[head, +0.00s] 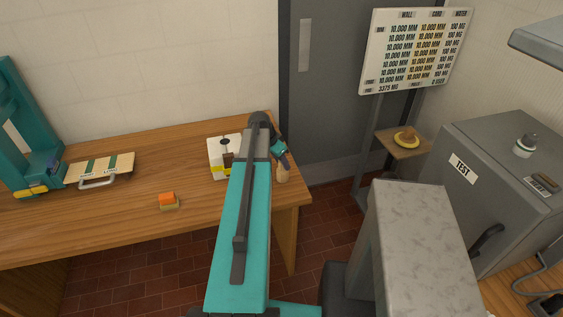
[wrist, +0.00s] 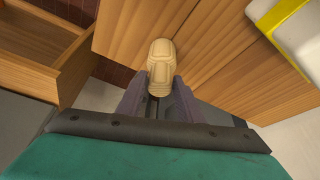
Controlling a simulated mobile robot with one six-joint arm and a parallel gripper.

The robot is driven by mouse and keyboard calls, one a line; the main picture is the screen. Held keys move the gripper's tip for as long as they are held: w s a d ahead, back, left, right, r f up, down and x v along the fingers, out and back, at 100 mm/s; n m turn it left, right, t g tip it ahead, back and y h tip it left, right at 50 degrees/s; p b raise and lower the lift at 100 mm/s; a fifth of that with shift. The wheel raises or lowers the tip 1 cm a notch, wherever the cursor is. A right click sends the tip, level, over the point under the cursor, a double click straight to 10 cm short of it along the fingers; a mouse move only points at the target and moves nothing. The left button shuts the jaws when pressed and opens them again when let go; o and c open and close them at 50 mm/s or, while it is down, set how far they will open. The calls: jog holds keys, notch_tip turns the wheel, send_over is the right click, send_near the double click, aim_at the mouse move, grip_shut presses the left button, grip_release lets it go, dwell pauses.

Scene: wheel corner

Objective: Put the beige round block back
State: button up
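The beige round block (wrist: 161,66) shows in the wrist view between the tips of my gripper (wrist: 157,92), which look closed on its near end. In the head view the block (head: 282,174) hangs just below my gripper (head: 280,152), over the right end of the wooden table (head: 130,205). My arm hides part of this area. I cannot tell whether the block touches the tabletop.
A white box with a yellow stripe (head: 222,158) stands left of my gripper. An orange block (head: 168,200) and a board with a handle (head: 100,170) lie farther left. A grey TEST cabinet (head: 470,175) stands right. A small shelf (head: 393,142) holds a yellowish round thing. An open wooden drawer (wrist: 35,60) shows in the wrist view.

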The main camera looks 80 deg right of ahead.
jog(key=shift+o, duration=0.9)
jog(key=shift+r+p, duration=0.1)
jog(key=shift+p, duration=0.25)
jog(key=shift+b+v, duration=1.5)
jog(key=shift+v, duration=0.65)
notch_tip(320, 180, up, 9)
jog(key=b, duration=0.2)
send_over(279, 172)
jog(key=w+a, duration=0.2)
jog(key=a, duration=0.1)
jog(key=shift+w+d, duration=0.2)
